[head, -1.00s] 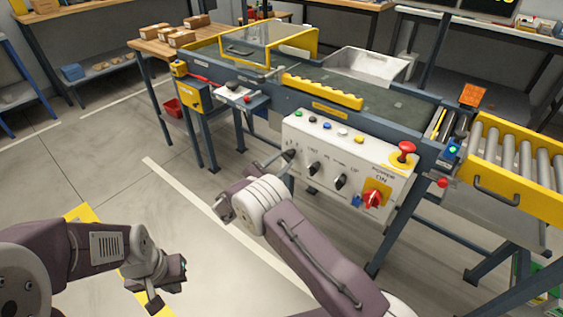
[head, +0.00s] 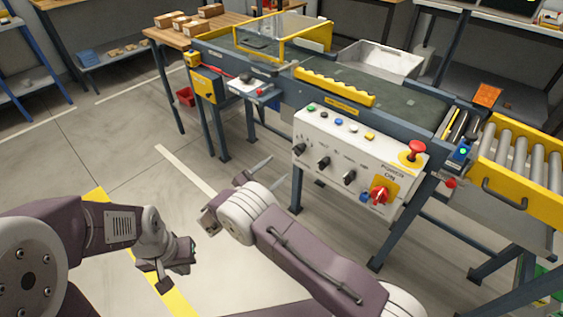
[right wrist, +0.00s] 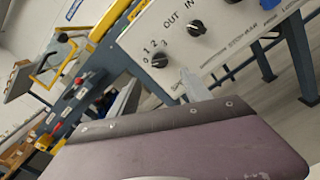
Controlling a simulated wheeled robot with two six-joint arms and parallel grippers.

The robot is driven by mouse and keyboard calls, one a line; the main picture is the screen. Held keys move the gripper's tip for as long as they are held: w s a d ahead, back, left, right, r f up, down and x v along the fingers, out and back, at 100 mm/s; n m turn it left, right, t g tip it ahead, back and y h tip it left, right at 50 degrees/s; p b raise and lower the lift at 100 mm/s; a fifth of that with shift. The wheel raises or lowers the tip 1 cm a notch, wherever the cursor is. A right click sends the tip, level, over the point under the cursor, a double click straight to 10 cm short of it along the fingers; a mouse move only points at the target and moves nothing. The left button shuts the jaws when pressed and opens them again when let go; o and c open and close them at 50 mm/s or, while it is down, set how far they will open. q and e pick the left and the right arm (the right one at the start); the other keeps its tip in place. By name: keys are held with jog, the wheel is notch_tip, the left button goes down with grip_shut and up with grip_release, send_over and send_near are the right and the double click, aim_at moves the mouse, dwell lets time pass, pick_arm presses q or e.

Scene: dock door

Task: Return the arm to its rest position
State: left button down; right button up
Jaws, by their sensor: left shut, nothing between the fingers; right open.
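My right arm reaches up from the bottom right of the head view. Its right gripper (head: 236,190) is open and empty, left of the white control panel (head: 345,140) and apart from it in the picture. In the right wrist view a pale finger (right wrist: 195,86) points toward the panel (right wrist: 205,25), just below its numbered knob (right wrist: 160,60). My left gripper (head: 176,272) is shut and empty at the lower left of the head view, over the floor.
The panel carries black knobs, a red rotary switch (head: 380,194) and a red mushroom button (head: 413,150). It hangs on the conveyor (head: 405,108), whose legs stand behind my right arm. A roller section (head: 515,155) is at right. Open floor (head: 115,150) lies left.

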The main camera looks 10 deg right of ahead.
dwell(0.4)
jog(key=s+d+f+m+g+y, duration=0.35)
jog(key=s+d+m+g, duration=0.35)
jog(key=s+d+g, duration=0.4)
jog(key=s+a+r+m+t+y, duration=0.1)
jog(key=s+a+r+m+y, duration=0.15)
jog(key=s+m+y, duration=1)
notch_tip(320, 180, up, 27)
jog(key=s+h+p, duration=0.1)
jog(key=s+p, duration=0.1)
jog(key=p, duration=2.5)
jog(key=shift+s+r+h+p, duration=0.15)
jog(key=shift+h+p, duration=0.15)
jog(key=shift+p, duration=0.1)
jog(key=shift+d+m, duration=0.15)
jog(key=shift+m, duration=0.2)
